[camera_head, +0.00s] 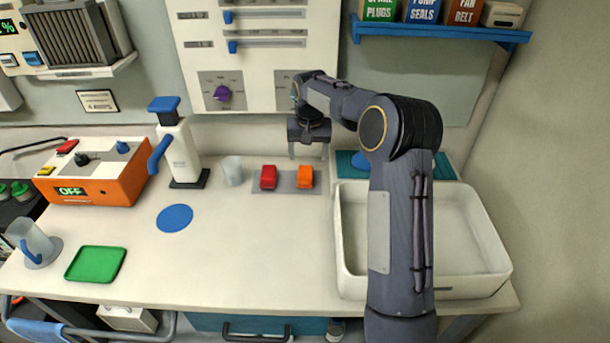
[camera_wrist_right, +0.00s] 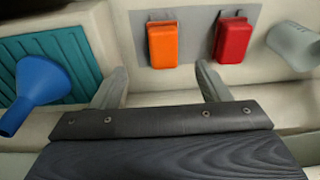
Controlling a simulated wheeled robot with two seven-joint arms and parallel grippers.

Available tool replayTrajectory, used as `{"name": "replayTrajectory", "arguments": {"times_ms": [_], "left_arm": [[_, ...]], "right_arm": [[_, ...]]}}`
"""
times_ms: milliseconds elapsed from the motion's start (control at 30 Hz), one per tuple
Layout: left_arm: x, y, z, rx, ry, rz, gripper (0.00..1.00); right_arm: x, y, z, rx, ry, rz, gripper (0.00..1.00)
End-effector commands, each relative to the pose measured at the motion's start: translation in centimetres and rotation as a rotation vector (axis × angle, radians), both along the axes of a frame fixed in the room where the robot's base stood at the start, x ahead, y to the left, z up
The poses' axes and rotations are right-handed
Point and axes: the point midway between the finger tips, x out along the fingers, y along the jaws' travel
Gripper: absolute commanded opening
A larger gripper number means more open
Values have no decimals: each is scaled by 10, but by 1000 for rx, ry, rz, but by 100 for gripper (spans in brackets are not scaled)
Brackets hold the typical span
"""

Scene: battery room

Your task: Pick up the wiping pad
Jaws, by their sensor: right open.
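No thing in view is plainly a wiping pad. The flat green rectangle (camera_head: 96,264) with a raised rim lies at the bench's front left, and a flat blue disc (camera_head: 175,218) lies to its right; I cannot tell if either is the pad. My right gripper (camera_head: 308,153) is open and empty, above the back of the bench by the orange block (camera_head: 306,176). In the right wrist view its spread fingers (camera_wrist_right: 160,82) have nothing between them; the orange block (camera_wrist_right: 162,45) and red block (camera_wrist_right: 232,40) show beyond. My left gripper is out of view.
A white basin (camera_head: 465,290) stands at right, partly behind my right arm. A teal ribbed mat (camera_wrist_right: 72,48) bears a blue funnel (camera_wrist_right: 38,85). A cup (camera_head: 232,171), pump bottle (camera_head: 183,155) and orange box (camera_head: 110,186) stand at the back left. The bench's front middle is clear.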

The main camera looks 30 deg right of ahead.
Motion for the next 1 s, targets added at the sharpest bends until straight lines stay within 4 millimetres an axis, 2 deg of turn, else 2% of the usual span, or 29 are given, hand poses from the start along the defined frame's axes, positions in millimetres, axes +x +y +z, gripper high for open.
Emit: {"name": "replayTrajectory", "arguments": {"times_ms": [133, 467, 700, 1000], "left_arm": [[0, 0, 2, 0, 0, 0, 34], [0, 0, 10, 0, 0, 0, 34], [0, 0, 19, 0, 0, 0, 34], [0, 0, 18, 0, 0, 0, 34]], "right_arm": [[12, -5, -17, -17, 18, -18, 69], [15, -3, -54, -18, 20, -18, 69], [19, -2, -87, -17, 18, -19, 69], [20, -2, -92, -18, 15, -18, 69]]}}
